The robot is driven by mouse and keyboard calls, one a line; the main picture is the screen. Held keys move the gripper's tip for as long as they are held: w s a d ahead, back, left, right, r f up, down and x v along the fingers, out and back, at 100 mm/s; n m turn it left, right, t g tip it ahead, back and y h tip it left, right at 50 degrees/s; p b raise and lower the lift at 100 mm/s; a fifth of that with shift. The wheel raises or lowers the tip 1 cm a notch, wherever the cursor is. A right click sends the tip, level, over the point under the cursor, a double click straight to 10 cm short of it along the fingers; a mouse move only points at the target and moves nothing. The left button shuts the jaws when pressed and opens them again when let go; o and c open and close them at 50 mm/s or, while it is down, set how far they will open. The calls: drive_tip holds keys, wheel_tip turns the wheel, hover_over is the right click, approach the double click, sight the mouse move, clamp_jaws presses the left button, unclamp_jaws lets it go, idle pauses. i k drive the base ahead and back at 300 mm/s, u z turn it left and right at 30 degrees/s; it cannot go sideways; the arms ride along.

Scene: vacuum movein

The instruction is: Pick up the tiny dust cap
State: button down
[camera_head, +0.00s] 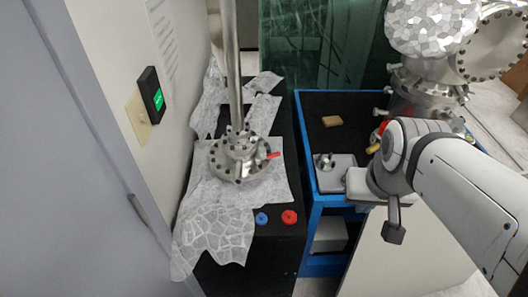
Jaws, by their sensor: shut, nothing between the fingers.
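Two small round caps lie on the dark bench top at the lower middle, a blue cap (261,218) and a red cap (289,217). Which one is the tiny dust cap, I cannot tell. My arm comes in from the right. My gripper (394,232) hangs at its end, small and dark, pointing down. It is shut and empty, in front of the blue-framed cart and well to the right of both caps.
The blue-framed cart (310,222) holds a grey plate (336,178) with a small fitting, and a brown block (332,121). A foil-wrapped chamber (432,25) stands back right.

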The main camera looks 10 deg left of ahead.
sight(262, 219)
drive_tip(key=z, duration=0.1)
drive_tip(key=k, duration=0.55)
drive_tip(key=u, duration=1.95)
drive_tip(key=k, duration=0.35)
drive_tip(key=z, duration=0.45)
